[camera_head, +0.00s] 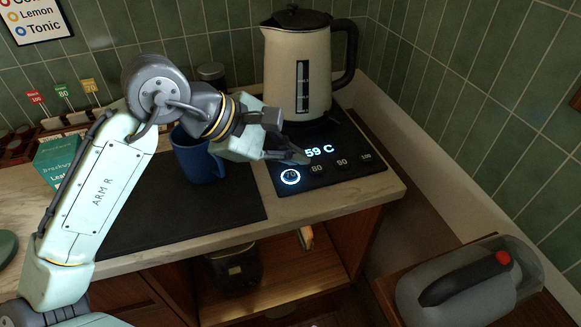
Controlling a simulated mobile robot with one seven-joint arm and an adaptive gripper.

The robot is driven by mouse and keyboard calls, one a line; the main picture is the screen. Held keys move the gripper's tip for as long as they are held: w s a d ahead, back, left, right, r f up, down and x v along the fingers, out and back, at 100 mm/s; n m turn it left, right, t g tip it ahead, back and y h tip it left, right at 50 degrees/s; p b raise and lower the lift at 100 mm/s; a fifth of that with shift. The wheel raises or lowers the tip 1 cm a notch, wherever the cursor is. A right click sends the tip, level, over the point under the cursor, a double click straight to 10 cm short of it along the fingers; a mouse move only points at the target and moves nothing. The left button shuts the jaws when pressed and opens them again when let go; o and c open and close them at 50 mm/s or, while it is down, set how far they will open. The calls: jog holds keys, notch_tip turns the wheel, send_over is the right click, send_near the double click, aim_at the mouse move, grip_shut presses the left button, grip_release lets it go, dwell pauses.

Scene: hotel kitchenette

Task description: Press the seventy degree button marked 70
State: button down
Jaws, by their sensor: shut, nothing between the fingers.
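The 70 button (290,176) sits at the front left of the black kettle base (350,179) and has a lit ring around it. The 80 button (317,169), 90 button (342,162) and 100 button (366,157) are in the row to its right, unlit. The display (319,151) behind them reads 59 C. My gripper (303,159) is shut and empty, its tips just behind the 70 button in the picture. I cannot tell whether they touch the panel. A cream kettle (283,75) with a black handle stands on the base.
A blue mug (199,163) stands left of my gripper, partly hidden by my arm. A dark mat (150,205) covers the counter in front. A teal tea box (57,155) is at the left.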

aim_at(291, 179)
notch_tip(291, 179, up, 4)
jog(key=p, duration=0.2)
jog(key=shift+f+p, duration=0.1)
jog(key=shift+p, duration=0.3)
jog(key=shift+f, duration=0.1)
jog(key=shift+s, duration=0.1)
